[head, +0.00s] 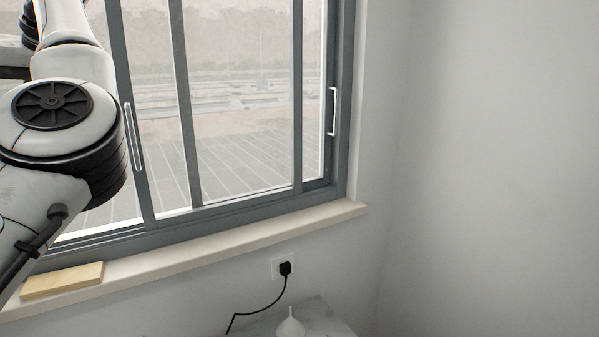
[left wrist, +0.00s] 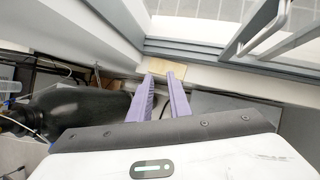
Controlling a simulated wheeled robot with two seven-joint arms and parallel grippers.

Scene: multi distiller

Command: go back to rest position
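My left arm (head: 52,115) comes in from the left of the head view, raised in front of the window. Its gripper lies outside that view. In the left wrist view, my left gripper (left wrist: 161,78) shows two purple fingers with a gap between them and nothing held there. A wooden block (left wrist: 165,67) appears beyond the fingertips, and I cannot tell the distance between them. In the head view the wooden block (head: 62,281) lies flat on the window sill. My right gripper is not in view.
The window (head: 230,110) has white handles (head: 333,111) and a pale sill (head: 215,248). A plug (head: 286,268) with a black cable sits in the wall. A white funnel-like piece (head: 290,325) stands on a grey surface below. A large dark rounded object (left wrist: 75,112) is left of the fingers.

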